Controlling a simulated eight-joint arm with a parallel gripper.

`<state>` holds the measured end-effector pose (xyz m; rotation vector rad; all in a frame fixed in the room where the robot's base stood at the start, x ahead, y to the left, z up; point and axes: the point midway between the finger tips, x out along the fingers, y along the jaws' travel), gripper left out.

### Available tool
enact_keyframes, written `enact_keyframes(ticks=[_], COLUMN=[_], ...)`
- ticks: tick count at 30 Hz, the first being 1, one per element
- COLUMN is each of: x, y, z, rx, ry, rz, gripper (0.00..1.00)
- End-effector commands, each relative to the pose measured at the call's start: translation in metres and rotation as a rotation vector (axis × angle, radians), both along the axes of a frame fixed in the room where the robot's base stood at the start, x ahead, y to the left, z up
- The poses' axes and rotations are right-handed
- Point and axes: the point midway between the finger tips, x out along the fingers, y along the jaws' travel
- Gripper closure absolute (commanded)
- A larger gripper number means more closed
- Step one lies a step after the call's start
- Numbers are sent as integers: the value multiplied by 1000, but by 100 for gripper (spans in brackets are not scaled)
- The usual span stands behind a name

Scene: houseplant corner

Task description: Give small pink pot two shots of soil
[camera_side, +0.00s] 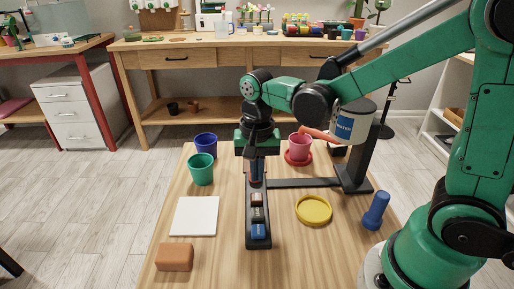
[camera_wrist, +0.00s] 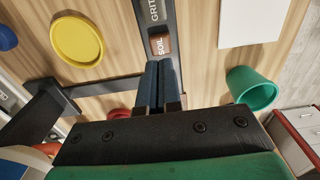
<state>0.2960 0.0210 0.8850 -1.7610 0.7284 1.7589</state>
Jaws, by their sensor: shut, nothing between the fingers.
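The small pink pot (camera_side: 299,146) stands upright on a red saucer (camera_side: 290,160) at the back right of the table, by an orange-red spout (camera_side: 318,134). Part of something red (camera_wrist: 120,113) shows past my gripper in the wrist view. A dark strip (camera_side: 248,220) with several keys runs along the table. In the wrist view a brown key (camera_wrist: 160,45) sits by the label SOIL, with the label GRIT (camera_wrist: 154,10) above. My gripper (camera_side: 257,184) is shut and empty, pointing down over the strip. Its fingertips (camera_wrist: 164,63) are close to the brown key; contact cannot be told.
A tank marked WATER (camera_side: 354,122) stands on a dark post at the right. Around the strip are a green pot (camera_side: 201,169), a blue pot (camera_side: 206,146), a white sheet (camera_side: 194,216), a brown block (camera_side: 174,257), a yellow saucer (camera_side: 314,210) and a blue object (camera_side: 376,210).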

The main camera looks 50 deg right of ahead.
Motion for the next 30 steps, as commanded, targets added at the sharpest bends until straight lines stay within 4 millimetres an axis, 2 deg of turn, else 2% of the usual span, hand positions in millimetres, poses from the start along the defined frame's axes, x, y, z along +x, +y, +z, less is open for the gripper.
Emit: enact_keyframes(ticks=[6, 12, 18, 30], x=[0, 0, -1, -1], y=[0, 0, 0, 0], z=[41, 67, 78, 78], rx=[0, 0, 0, 1], ry=[1, 1, 1, 2], rz=[0, 0, 0, 0], gripper=[100, 100, 100, 100])
